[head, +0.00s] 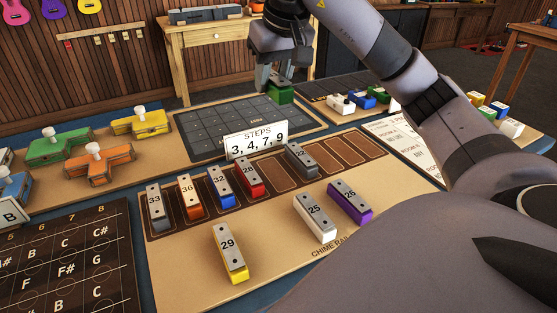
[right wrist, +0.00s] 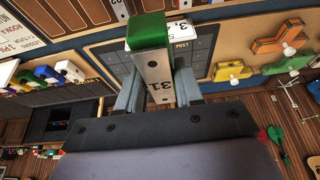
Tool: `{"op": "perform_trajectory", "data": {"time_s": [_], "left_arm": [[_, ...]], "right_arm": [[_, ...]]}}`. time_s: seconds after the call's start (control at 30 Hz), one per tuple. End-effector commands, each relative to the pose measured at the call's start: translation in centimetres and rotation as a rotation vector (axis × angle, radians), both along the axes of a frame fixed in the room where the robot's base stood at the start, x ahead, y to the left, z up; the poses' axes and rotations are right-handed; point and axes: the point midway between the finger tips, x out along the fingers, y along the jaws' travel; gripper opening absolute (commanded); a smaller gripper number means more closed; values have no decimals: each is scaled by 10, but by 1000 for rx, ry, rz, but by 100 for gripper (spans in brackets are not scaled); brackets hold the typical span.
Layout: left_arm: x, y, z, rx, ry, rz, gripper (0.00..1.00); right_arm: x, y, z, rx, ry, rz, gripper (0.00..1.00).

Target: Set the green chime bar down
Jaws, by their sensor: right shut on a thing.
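My right gripper (head: 278,80) is shut on the green chime bar (head: 280,95) and holds it up near the far edge of the dark gridded tray. In the right wrist view the bar (right wrist: 150,65) lies between the two fingers, with a metal top marked 31 and a green end. The chime rack (head: 273,180) is a brown strip with empty recesses. Grey 33, orange 36, blue 32, a red bar and dark grey 22 stand in it. My left gripper is not in view.
Yellow bar 29 (head: 230,255), white bar 25 (head: 315,216) and purple bar 26 (head: 350,203) lie on the tan board before the rack. A white sign (head: 256,141) reading "STEPS 3, 4, 7, 9" stands behind it. Coloured handled blocks (head: 60,147) stand at left.

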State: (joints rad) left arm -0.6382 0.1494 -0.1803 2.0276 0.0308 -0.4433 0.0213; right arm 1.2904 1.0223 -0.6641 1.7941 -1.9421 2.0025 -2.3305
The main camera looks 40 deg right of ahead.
Motion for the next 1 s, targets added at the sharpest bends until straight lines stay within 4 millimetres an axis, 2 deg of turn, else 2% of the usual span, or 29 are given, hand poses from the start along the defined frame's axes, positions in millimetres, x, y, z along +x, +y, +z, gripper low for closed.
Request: {"op": "perform_trajectory", "data": {"time_s": [0.13, 0.23, 0.7, 0.83, 1.0], "left_arm": [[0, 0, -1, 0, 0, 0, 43], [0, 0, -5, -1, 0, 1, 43], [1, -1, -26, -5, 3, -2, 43], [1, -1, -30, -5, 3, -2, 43], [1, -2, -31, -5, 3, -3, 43]], "right_arm": [[-1, -2, -2, -1, 1, -2, 4], [-1, -3, -15, -2, 4, -2, 4], [-2, -3, -129, -2, 6, -2, 4], [-2, -2, -151, -1, 5, -2, 4], [-1, -2, -163, -1, 0, -3, 4]]}}
